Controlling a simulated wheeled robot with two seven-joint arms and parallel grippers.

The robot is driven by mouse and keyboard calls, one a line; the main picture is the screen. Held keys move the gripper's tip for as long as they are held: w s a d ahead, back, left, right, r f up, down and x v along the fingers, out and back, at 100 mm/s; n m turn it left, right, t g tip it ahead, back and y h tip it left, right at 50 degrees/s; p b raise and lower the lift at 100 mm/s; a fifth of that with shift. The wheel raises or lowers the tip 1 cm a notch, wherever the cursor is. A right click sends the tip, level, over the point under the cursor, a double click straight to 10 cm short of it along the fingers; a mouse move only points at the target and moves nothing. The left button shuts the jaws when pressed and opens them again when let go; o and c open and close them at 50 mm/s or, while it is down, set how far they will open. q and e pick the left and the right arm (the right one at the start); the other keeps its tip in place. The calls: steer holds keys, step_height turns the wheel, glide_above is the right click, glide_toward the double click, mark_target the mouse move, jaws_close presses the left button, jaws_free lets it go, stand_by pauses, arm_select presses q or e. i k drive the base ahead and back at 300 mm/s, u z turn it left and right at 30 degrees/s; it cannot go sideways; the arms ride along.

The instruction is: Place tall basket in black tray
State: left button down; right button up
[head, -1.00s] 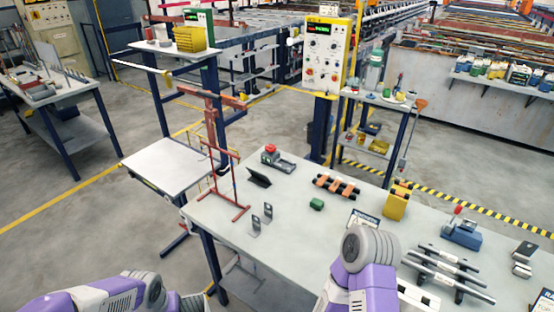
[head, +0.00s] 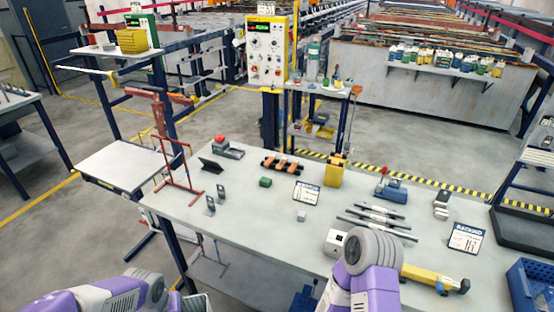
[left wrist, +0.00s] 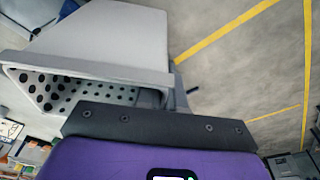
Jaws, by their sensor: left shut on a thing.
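A black tray (head: 520,232) lies at the far right of the head view, with a low rim. In the left wrist view a pale grey basket (left wrist: 110,38) with a perforated inner face sits tilted directly in front of my left gripper (left wrist: 152,118). My left gripper is shut on the basket near its rim; the fingertips are mostly hidden by the dark gripper body. In the head view my left arm enters at lower left, and its gripper falls below the picture edge. My right arm is at bottom centre, with its gripper out of view.
A grey worktable (head: 250,225) fills the middle, holding a red rack frame (head: 178,165), metal bars (head: 375,218), a yellow tool (head: 432,278) and a sign (head: 466,239). A blue crate (head: 530,285) stands at lower right.

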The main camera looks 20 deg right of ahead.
mark_target(531, 235)
steer(key=z, duration=3.85)
steer(key=i, duration=4.8)
steer(key=u, duration=1.2)
